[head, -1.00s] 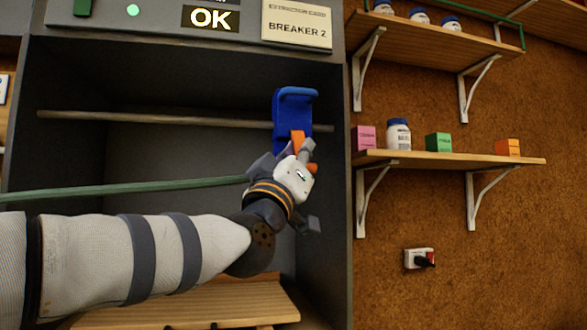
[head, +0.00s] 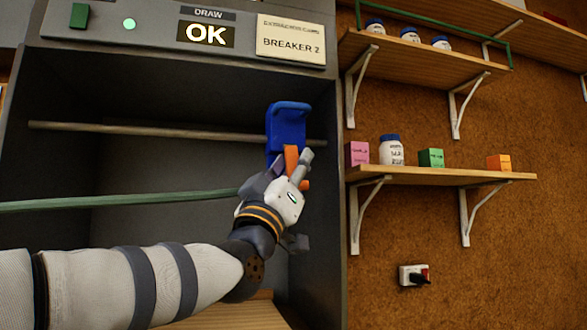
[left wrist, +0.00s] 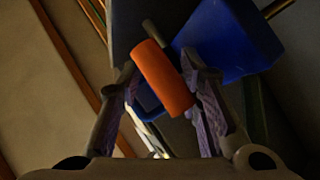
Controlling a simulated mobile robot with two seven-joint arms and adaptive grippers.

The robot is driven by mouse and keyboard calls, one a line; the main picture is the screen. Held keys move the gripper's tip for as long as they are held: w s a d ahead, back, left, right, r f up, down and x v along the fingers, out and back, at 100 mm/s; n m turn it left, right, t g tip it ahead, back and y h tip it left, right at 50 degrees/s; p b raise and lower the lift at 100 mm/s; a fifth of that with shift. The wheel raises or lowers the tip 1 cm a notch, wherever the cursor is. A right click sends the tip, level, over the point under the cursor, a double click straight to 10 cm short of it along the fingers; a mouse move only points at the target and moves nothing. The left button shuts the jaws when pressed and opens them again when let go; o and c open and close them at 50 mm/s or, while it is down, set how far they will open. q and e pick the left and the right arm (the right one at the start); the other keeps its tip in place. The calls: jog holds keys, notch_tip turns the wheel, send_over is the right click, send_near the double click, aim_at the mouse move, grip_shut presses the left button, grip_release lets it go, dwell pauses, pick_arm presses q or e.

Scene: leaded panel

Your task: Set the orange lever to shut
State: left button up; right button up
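The orange lever (head: 291,158) stands below a blue body (head: 287,130) at the right side of a dark open cabinet. My left gripper (head: 287,166) is at the lever, with a finger on either side of it. In the left wrist view the lever (left wrist: 163,78) is a tilted orange cylinder between the fingertips (left wrist: 160,80). The fingers look closed against it, with little or no gap. The blue body (left wrist: 220,42) is just beyond the right finger. Part of the lever is hidden by the gripper in the head view. My right gripper is not in view.
A green rod (head: 120,200) and a grey rod (head: 160,131) run across the cabinet. Its right side wall (head: 325,220) is close to my gripper. Above are an "OK" display (head: 206,34) and a "BREAKER 2" label (head: 291,42). A shelf (head: 440,174) with small items is at right.

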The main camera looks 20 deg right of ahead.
pick_arm(q)
jog(key=shift+f, duration=0.15)
jog(key=shift+s+a+f, duration=0.1)
jog(key=shift+a+f, duration=0.05)
jog(key=shift+f, duration=0.05)
jog(key=v, duration=1.1)
jog(key=shift+s, duration=0.15)
jog(key=shift+a+f, duration=0.1)
jog(key=shift+f, duration=0.05)
